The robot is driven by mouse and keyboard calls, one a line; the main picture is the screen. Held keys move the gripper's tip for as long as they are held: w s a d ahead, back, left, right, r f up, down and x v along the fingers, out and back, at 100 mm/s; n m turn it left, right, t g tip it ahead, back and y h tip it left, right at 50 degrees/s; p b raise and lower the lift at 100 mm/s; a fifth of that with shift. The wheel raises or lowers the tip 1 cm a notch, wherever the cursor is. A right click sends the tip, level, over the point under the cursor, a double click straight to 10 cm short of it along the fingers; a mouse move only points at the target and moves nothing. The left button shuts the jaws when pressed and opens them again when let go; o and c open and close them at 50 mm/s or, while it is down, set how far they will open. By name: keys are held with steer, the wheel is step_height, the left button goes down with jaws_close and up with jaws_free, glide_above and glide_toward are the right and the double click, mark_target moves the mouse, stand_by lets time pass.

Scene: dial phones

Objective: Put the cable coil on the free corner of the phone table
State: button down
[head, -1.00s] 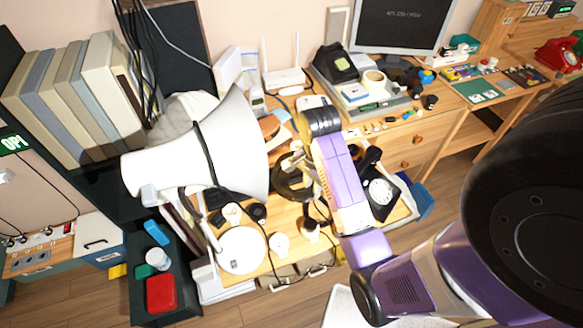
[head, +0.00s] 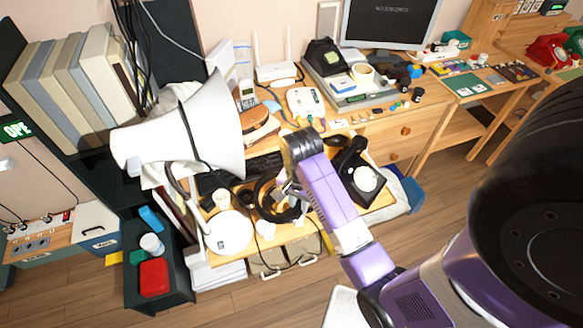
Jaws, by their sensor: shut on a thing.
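The cable coil is a black ring (head: 263,203) in the middle of the head view. My gripper (head: 284,191) is shut on the coil, with the ring hanging around and below the fingers. My purple forearm hides part of the coil's right side. The wooden phone table (head: 290,235) lies under it, with its front edge just below the coil in the picture. I cannot tell whether the coil touches the tabletop. A black dial phone (head: 366,180) with a white dial stands at the right of the table, close to my forearm.
A white lamp with a round base (head: 228,233) stands left of the coil, with small pale items between. A brown phone (head: 259,127) and a white router (head: 276,70) are further back.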

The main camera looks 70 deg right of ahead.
steer(key=w+a+f+n, duration=0.4)
steer(key=a+n, duration=0.2)
steer(key=a, duration=0.1)
steer(key=w+a+f+n, duration=0.4)
steer(key=a+f+n, duration=0.1)
steer(key=a, duration=0.3)
steer(key=w+a+f+n, duration=0.4)
steer(key=a+n, duration=0.3)
steer(key=n, duration=0.1)
steer(key=shift+w+a+f, duration=0.2)
steer(key=shift+w+a, duration=0.15)
steer(key=shift+a, duration=0.05)
